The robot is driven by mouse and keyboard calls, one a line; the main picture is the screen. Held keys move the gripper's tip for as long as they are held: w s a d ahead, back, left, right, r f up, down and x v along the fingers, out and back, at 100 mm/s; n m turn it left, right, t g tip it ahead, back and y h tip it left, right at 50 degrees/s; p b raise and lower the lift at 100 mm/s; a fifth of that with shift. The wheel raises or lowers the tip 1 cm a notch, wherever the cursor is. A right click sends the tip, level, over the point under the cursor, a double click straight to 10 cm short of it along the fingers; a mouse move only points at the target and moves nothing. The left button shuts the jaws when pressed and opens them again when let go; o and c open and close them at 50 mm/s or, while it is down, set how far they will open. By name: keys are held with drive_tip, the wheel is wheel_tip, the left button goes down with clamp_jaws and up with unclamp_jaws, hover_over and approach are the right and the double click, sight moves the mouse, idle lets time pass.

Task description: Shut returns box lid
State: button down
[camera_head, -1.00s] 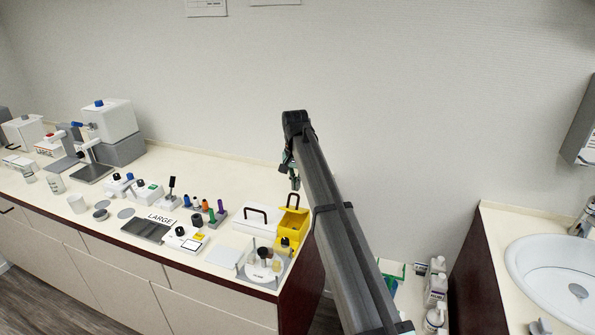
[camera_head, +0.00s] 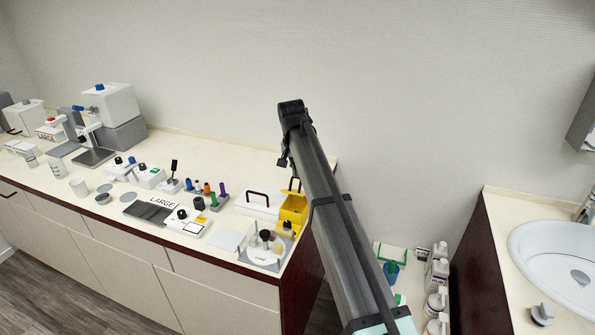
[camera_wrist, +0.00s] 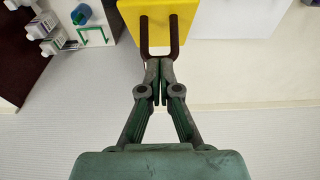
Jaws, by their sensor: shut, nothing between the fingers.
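The yellow box (camera_head: 291,214) stands at the right end of the counter, partly hidden by my arm. A dark looped handle rises at its top. In the wrist view a yellow panel (camera_wrist: 158,14), apparently its lid, fills the top middle, with the dark handle (camera_wrist: 144,38) projecting toward my gripper. How far open the lid is I cannot tell. My gripper (camera_wrist: 158,68) is shut and empty, its fingertips beside the handle's end in the picture; contact cannot be told. In the head view my gripper (camera_head: 285,161) shows only partly, above the box near the wall.
A white box (camera_head: 259,205) with a dark handle stands left of the yellow box. A round holder (camera_head: 264,250) with small items is in front. Bottles (camera_head: 436,275) stand on a lower surface at right. The wall is close behind.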

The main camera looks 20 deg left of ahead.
sight(293, 192)
drive_tip(key=shift+s+f+t+b, duration=0.15)
drive_tip(key=shift+s+t+b, duration=0.2)
drive_tip(key=shift+t, duration=0.05)
drive_tip(key=shift+s+f+b, duration=0.45)
drive_tip(key=shift+s+b, duration=0.25)
drive_tip(key=shift+s+d+f+t+b, duration=0.15)
drive_tip(key=shift+s+f+t+b, duration=0.45)
drive_tip(key=shift+s+b, duration=0.15)
drive_tip(key=shift+s+f+t+b, duration=0.45)
drive_tip(key=shift+s+t+b, duration=0.15)
drive_tip(key=shift+t+b, duration=0.2)
drive_tip(key=shift+s+f, duration=0.25)
drive_tip(key=shift+f, duration=0.05)
